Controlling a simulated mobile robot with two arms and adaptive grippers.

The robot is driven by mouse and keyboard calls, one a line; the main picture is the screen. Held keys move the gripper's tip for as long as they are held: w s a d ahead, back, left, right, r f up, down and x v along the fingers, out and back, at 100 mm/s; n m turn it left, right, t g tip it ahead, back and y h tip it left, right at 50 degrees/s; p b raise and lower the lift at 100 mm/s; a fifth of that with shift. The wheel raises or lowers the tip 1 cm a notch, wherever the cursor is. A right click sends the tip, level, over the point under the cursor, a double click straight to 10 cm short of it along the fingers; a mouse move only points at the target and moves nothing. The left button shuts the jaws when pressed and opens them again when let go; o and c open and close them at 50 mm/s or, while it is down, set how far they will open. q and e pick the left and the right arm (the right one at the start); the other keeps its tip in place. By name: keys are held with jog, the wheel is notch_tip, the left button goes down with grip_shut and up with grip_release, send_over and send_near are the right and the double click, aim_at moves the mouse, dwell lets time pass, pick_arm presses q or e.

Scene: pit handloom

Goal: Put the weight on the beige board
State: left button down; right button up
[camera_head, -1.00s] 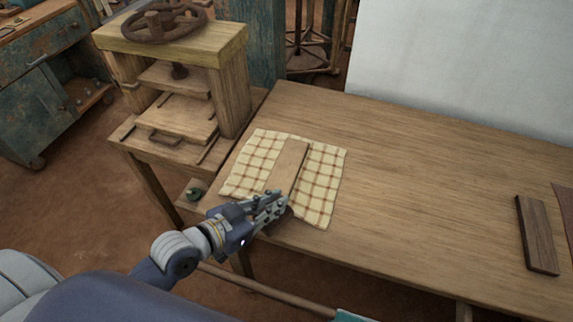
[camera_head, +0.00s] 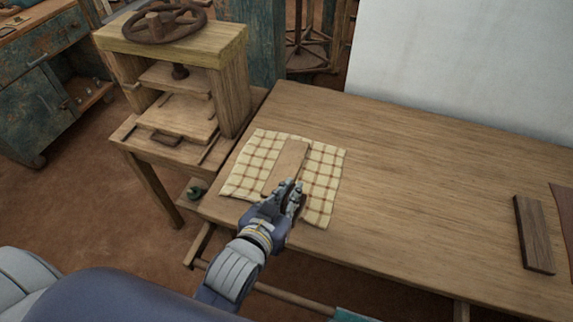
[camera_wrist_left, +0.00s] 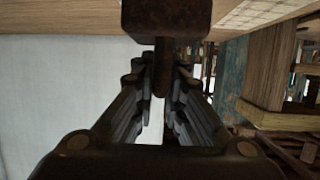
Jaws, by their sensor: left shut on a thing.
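The beige board (camera_head: 286,166) lies flat on a yellow and brown checked cloth (camera_head: 252,158) at the left end of the wooden table. My left gripper (camera_head: 294,188) is over the board's near end and the cloth. In the left wrist view my left gripper (camera_wrist_left: 160,90) is shut on the narrow stem of the weight (camera_wrist_left: 165,18), a dark rusty brown block. In the head view the weight is mostly hidden by the gripper. I cannot tell the gap between weight and board. My right gripper is not in view.
A wooden press (camera_head: 230,95) with a handwheel (camera_head: 165,22) stands left of the table. A dark wooden plank (camera_head: 534,234) lies at the table's right. The table's middle (camera_head: 420,180) is clear. A white wall (camera_head: 470,70) stands behind.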

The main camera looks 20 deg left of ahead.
pick_arm(q)
jog(key=shift+w+d+r+n+y, duration=0.15)
jog(key=shift+r+n+y, duration=0.15)
jog(key=shift+r, duration=0.2)
jog(key=shift+w+r+n+y, duration=0.1)
jog(key=shift+r+n+y, duration=0.1)
jog(key=shift+r+y, duration=0.25)
jog(key=shift+w+r, duration=0.15)
jog(key=shift+w, duration=0.3)
jog(key=p, duration=0.3)
send_over(286, 167)
jog(key=f, duration=0.2)
jog(key=shift+w+f, duration=0.15)
jog(key=shift+f, duration=0.65)
jog(key=shift+w+f, duration=0.15)
jog(key=shift+f, duration=0.6)
jog(key=shift+f, duration=0.1)
jog(key=c, duration=1.7)
grip_release()
jog(key=shift+s+f, duration=0.2)
jog(key=shift+o, duration=0.2)
